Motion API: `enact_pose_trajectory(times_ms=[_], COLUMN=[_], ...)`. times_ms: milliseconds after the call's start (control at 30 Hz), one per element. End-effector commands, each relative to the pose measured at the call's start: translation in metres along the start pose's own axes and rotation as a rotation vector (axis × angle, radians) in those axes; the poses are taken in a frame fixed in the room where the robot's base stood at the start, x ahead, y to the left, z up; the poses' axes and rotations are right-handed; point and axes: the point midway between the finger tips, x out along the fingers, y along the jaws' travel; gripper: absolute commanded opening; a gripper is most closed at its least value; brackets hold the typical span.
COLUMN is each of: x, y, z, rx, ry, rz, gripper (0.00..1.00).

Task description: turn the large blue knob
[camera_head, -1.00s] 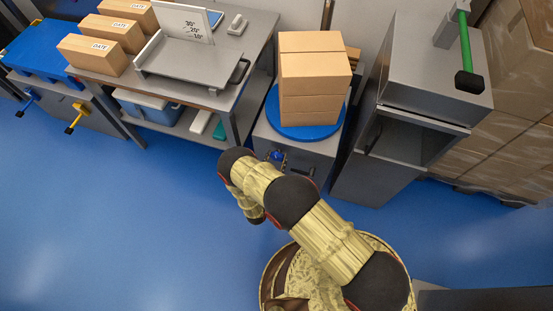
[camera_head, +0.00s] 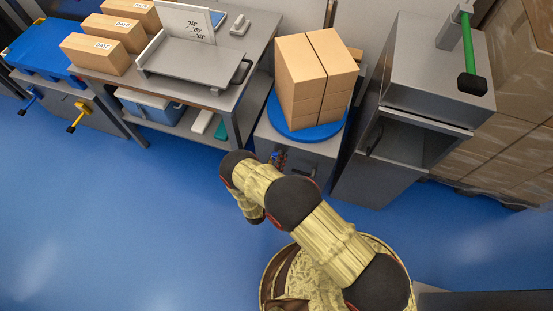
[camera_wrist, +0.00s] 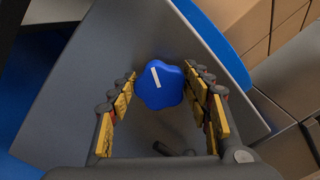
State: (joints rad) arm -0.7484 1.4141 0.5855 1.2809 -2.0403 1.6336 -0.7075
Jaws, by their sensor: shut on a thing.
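The large blue knob (camera_wrist: 158,90) is lobed with a white pointer line, on the grey front of the turntable cabinet in the wrist view. The line slants to the upper left. My gripper (camera_wrist: 160,74) has a yellow-padded finger on each side of the knob and is shut on it. In the head view my gripper (camera_head: 279,160) is small and mostly covers the knob against the cabinet front. The blue turntable (camera_head: 291,129) on top of the cabinet carries a block of stacked cartons (camera_head: 312,80), which stands at an angle.
A dark lever (camera_wrist: 175,150) sticks out below the knob. A steel bench (camera_head: 190,85) with a tilt plate is to the left. A grey cabinet with a green-handled lever (camera_head: 466,50) is to the right. Blue floor in front is open.

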Motion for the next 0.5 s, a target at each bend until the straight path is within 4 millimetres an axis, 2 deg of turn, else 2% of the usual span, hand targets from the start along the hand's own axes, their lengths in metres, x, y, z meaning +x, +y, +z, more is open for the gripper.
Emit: enact_pose_trajectory(times_ms=[200,500], x=[-0.0001,0.0000], y=[0.0023,0.0040], z=[0.0003,0.0004], rx=[-0.181,-0.352], ry=[-0.001,-0.002], rz=[0.001,0.001], gripper=[0.24,0.23])
